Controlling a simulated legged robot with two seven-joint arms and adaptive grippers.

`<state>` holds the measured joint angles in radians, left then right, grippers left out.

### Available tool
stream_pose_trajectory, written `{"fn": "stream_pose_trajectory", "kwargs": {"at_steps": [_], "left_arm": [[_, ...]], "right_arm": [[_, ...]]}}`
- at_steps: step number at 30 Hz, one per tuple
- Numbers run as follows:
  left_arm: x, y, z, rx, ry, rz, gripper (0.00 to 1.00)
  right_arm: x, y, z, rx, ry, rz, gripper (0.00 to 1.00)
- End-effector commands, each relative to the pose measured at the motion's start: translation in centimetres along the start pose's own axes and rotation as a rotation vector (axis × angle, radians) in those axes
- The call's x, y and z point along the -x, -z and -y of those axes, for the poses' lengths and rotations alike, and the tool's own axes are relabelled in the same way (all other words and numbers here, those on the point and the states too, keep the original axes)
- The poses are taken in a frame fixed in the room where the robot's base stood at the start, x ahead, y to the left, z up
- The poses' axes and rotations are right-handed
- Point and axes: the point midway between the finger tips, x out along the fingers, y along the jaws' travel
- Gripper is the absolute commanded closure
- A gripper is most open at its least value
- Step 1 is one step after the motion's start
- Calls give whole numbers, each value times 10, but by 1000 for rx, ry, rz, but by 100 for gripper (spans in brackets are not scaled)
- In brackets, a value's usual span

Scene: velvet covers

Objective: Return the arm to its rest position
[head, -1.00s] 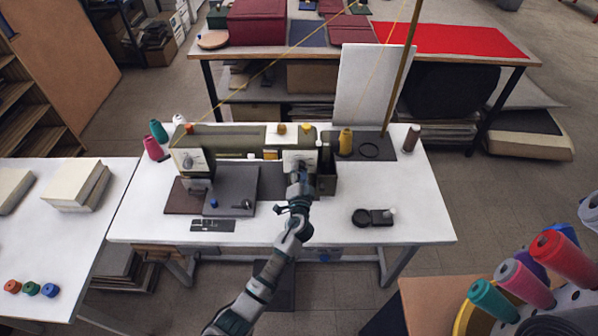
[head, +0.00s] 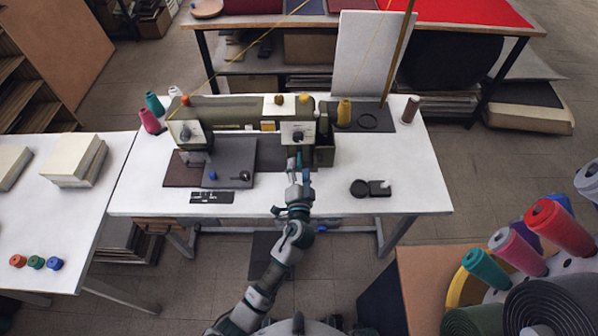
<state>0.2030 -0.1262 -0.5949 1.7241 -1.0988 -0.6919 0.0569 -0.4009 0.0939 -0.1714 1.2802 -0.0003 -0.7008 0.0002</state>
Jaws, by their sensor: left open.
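My left arm reaches up from the bottom of the head view, and its gripper (head: 298,168) is over the front part of the white sewing table (head: 330,199). The gripper is open, and I see nothing held in it. It is in front of the right end of the olive sewing machine (head: 235,108), apart from the machine head. My right gripper is not in view.
A dark plate (head: 232,160) lies left of the gripper, and a black round item (head: 359,187) lies to the right. Thread cones (head: 558,229) stand at the lower right. A side table (head: 84,218) with book stacks is at left. Floor shows in front of the sewing table.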

Motion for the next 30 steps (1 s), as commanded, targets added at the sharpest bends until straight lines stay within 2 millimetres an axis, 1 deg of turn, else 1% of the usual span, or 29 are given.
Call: {"fn": "stream_pose_trajectory", "kwargs": {"at_steps": [3,5,20,22,23,25,26,29,30], "left_arm": [[10,0,0,1,-1,0,38],[12,0,0,1,0,0,38],[13,0,0,1,0,0,38],[14,-5,0,9,-4,13,38],[15,-10,-1,18,-9,27,38],[22,-33,-2,59,-32,87,38],[27,-48,-3,85,-46,126,38],[56,-111,-10,199,-115,300,38],[73,-139,-13,251,-152,383,38]], "right_arm": [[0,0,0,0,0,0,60],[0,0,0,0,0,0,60],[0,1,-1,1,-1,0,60],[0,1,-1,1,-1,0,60],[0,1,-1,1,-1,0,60],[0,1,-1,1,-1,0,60],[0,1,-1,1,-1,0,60],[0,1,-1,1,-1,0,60],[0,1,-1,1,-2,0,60]]}}
